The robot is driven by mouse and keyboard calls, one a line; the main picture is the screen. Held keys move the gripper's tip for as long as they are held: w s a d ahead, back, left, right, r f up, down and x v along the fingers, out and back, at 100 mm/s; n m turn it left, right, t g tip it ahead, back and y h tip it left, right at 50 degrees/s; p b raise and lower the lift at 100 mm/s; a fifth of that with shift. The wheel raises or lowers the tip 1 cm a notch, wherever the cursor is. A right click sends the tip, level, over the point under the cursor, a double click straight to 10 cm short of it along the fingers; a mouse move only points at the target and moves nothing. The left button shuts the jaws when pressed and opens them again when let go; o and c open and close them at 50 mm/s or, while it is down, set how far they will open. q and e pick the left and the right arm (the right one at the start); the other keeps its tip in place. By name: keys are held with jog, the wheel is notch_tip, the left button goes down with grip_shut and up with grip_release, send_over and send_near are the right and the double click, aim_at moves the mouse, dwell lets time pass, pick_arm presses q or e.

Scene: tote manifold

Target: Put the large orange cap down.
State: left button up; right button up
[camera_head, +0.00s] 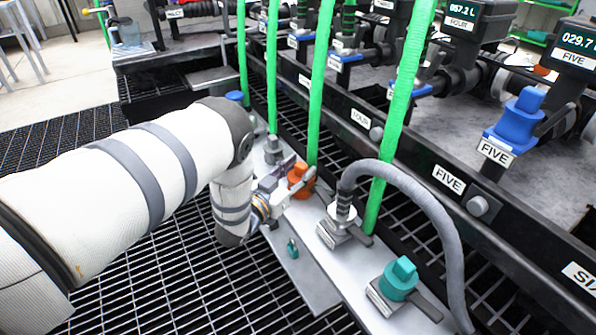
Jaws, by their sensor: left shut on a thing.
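My left arm reaches in from the left, and its gripper (288,190) is shut on the large orange cap (299,177). The cap is just beyond the fingertips, over or on the light grey plate (299,274). Part of the cap is hidden by the gripper and a green hose passes close behind it. I cannot tell whether the cap touches the plate or a fitting below it. My right gripper is not in view.
Several green hoses (398,95) rise along the manifold. A grey hose (428,197) arches from a fitting on the right. Black grating (200,285) surrounds the plate.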

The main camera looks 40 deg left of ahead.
pick_arm(q)
jog(key=o, duration=1.3)
jog(key=shift+f, duration=0.15)
